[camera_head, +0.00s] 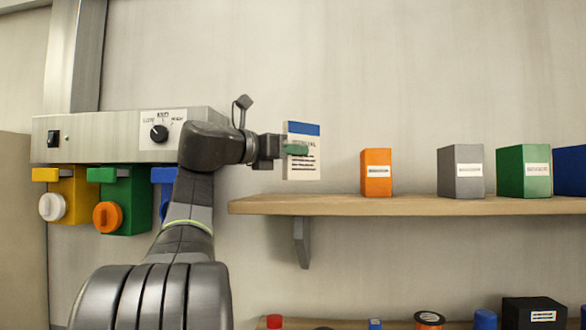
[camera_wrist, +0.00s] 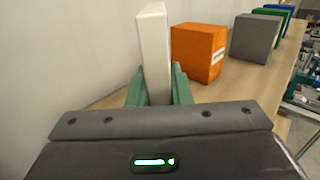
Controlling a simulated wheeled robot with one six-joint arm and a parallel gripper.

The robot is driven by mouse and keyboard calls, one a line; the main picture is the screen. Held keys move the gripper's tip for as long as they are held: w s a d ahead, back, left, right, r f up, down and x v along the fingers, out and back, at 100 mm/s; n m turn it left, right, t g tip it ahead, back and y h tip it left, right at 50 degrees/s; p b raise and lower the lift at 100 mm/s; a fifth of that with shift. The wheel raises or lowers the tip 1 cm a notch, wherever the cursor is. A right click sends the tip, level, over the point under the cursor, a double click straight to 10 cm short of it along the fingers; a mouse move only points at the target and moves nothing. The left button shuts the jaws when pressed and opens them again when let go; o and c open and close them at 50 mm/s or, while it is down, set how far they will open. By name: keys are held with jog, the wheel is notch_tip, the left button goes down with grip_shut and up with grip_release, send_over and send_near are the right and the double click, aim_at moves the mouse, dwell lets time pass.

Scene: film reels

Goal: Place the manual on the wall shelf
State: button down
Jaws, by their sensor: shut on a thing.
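The manual (camera_head: 302,165) is a thin white booklet with a blue top band and dark print. It stands upright over the left end of the wooden wall shelf (camera_head: 330,206). My gripper (camera_head: 294,149) is shut on it from the left. In the wrist view the manual (camera_wrist: 154,50) shows its narrow white edge between the green fingers of my gripper (camera_wrist: 158,88). Its lower edge is hidden there. In the head view its lower edge appears a little above the shelf top. The shelf surface also shows in the wrist view (camera_wrist: 245,88).
An orange box (camera_head: 376,175) stands on the shelf right of the manual, with a gap between. Farther right are a grey box (camera_head: 460,172), a green box (camera_head: 523,171) and a blue box (camera_head: 571,170). A dial panel (camera_head: 100,138) is on the left wall. A lower shelf holds small items.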

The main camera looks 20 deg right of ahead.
aim_at(285, 166)
jog(key=shift+f, duration=1.8)
jog(key=c, duration=1.3)
grip_release()
jog(key=shift+f, duration=0.1)
jog(key=b+v, duration=0.2)
jog(key=v, duration=1)
jog(key=shift+d, duration=0.15)
jog(key=p+x, duration=0.2)
jog(key=x, duration=1)
jog(key=shift+r, duration=0.85)
